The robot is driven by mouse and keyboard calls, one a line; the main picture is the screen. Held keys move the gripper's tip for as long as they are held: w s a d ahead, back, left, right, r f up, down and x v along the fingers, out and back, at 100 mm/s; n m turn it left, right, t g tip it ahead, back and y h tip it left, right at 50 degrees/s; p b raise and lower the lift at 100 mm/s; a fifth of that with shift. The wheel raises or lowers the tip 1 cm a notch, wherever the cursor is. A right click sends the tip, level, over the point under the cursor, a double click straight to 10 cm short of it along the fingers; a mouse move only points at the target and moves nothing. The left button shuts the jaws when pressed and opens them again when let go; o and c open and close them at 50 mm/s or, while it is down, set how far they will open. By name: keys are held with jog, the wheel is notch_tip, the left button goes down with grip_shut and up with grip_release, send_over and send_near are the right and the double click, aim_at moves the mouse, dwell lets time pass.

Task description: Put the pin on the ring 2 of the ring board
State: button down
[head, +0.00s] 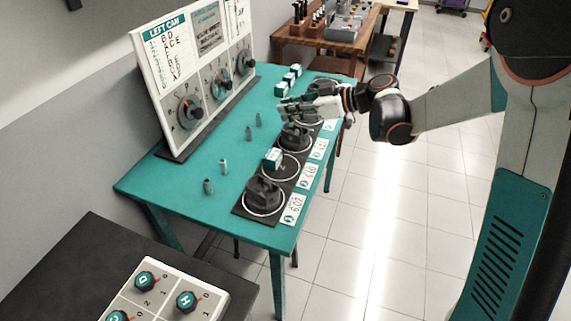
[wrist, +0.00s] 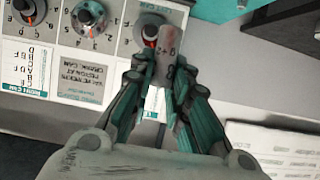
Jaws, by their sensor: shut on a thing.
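My gripper (head: 284,107) is above the far part of the teal table, pointing left toward the upright panel. In the wrist view my gripper (wrist: 157,80) is shut on a pinkish-grey cylindrical pin (wrist: 168,43) with small markings. I cannot make out the pin in the head view. The black ring board (head: 241,208) runs along the table's right side with several white rings. Ring 2 (head: 283,168) has a dark face with a "2" on it. A teal-and-white block (head: 272,158) stands at its left edge. Dark parts stand on the rings before and beyond it.
Several small grey pins (head: 223,167) stand left of the board on the teal table (head: 160,186). The white dial panel (head: 188,75) rises at the table's back left. Label cards (head: 293,209) line the right edge. A dial box (head: 165,291) sits lower left.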

notch_tip(320, 180, down, 18)
jog(key=b, duration=0.5)
jog(key=shift+d+b, duration=0.1)
jog(key=shift+b, duration=0.3)
jog(key=shift+f, duration=0.15)
jog(key=c, duration=1.5)
grip_release()
